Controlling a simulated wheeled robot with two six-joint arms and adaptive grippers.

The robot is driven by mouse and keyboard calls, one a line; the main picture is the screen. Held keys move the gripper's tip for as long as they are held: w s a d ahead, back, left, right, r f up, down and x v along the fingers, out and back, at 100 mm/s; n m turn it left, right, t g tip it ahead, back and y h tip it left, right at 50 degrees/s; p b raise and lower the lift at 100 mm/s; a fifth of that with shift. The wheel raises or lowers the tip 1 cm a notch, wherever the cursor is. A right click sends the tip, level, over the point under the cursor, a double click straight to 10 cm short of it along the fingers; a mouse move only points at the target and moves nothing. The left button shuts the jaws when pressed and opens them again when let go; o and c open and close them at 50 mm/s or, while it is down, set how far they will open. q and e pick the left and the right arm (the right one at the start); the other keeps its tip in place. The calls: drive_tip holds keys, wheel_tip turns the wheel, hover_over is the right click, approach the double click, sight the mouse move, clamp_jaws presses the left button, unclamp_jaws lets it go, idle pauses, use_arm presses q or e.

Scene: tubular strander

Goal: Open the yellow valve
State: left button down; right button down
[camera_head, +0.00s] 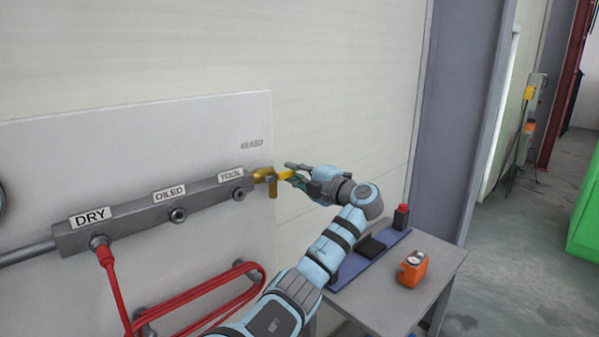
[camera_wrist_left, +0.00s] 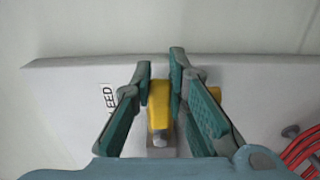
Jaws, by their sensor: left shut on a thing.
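The yellow valve (camera_head: 263,174) sits at the right end of the grey manifold bar, past the TOOL outlet. A short yellow piece hangs down from its body. My left gripper (camera_head: 291,174) reaches it from the right and is shut on the valve's yellow handle. In the left wrist view the handle (camera_wrist_left: 159,105) lies between the teal fingers of the gripper (camera_wrist_left: 162,72). The fingers hide part of the handle in the head view. My right gripper is in neither view.
The manifold bar (camera_head: 130,215) is mounted on a pale panel (camera_head: 210,125). A red hose (camera_head: 115,285) hangs from the DRY outlet. A small table (camera_head: 385,298) on the right bears an orange device (camera_head: 412,268) and a red-topped box (camera_head: 401,216).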

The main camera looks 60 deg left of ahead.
use_arm(q)
drive_tip(key=c, duration=1.5)
unclamp_jaws()
drive_tip(key=shift+w, duration=0.1)
drive_tip(key=shift+c, duration=0.2)
drive_tip(key=v, duration=1.2)
